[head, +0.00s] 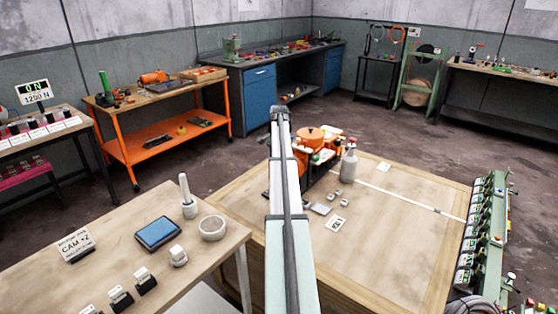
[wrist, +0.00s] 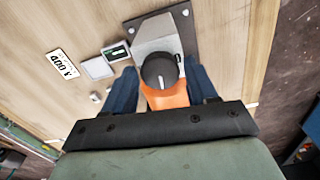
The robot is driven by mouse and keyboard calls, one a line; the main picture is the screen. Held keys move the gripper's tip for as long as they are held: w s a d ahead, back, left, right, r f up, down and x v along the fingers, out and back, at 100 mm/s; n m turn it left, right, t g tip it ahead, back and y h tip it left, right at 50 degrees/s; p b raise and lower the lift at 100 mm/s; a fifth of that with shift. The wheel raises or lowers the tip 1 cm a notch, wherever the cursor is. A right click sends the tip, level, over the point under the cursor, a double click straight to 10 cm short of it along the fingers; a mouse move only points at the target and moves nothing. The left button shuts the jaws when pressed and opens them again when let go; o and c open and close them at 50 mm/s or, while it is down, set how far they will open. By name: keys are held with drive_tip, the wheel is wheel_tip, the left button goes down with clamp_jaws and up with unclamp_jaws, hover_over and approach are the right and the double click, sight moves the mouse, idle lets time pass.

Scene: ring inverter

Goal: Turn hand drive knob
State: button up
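The black round hand drive knob (wrist: 160,71) shows in the wrist view, with an orange part (wrist: 168,97) below it and a grey metal plate (wrist: 158,28) behind it. My gripper (wrist: 162,80) has its two blue fingers apart, one on each side of the knob. A gap shows between the left finger and the knob; the right finger is close to it, and I cannot tell whether it touches. In the head view, the orange machine (head: 312,138) stands on the wooden table behind my arm, which hides part of it. My gripper and the knob cannot be made out there.
A grey bottle (head: 348,165) stands right of the machine. A row of green-and-white units (head: 478,230) lines the right edge. The table's middle right is mostly clear.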

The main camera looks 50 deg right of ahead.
drive_tip(key=shift+o, duration=1)
drive_tip(key=shift+r, duration=0.15)
wheel_tip(320, 180, up, 14)
drive_tip(key=shift+f, duration=0.2)
